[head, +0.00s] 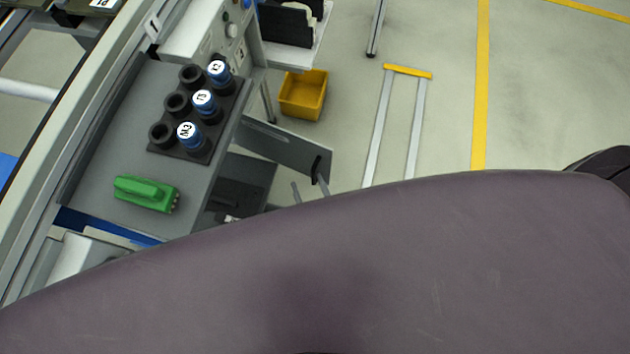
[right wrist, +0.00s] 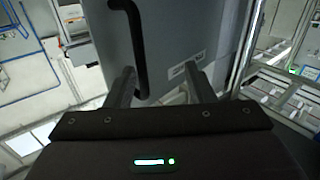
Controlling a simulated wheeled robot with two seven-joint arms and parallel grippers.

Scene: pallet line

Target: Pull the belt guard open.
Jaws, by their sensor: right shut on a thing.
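The belt guard is a grey panel (head: 282,148) in the head view, standing out from the side of the line at an angle, with a dark handle (head: 317,166) near its outer end. In the right wrist view the panel (right wrist: 178,30) fills the upper middle, and its black bar handle (right wrist: 138,45) reaches down between my fingers. My right gripper (right wrist: 160,90) is shut on the handle; the exact contact is hard to see. In the head view only slim finger parts of it show beside the handle. My own large arm link hides the lower part. My left gripper is not in view.
A yellow bin (head: 303,95) stands on the floor behind the panel. Open floor with a yellow line (head: 481,90) lies to the right.

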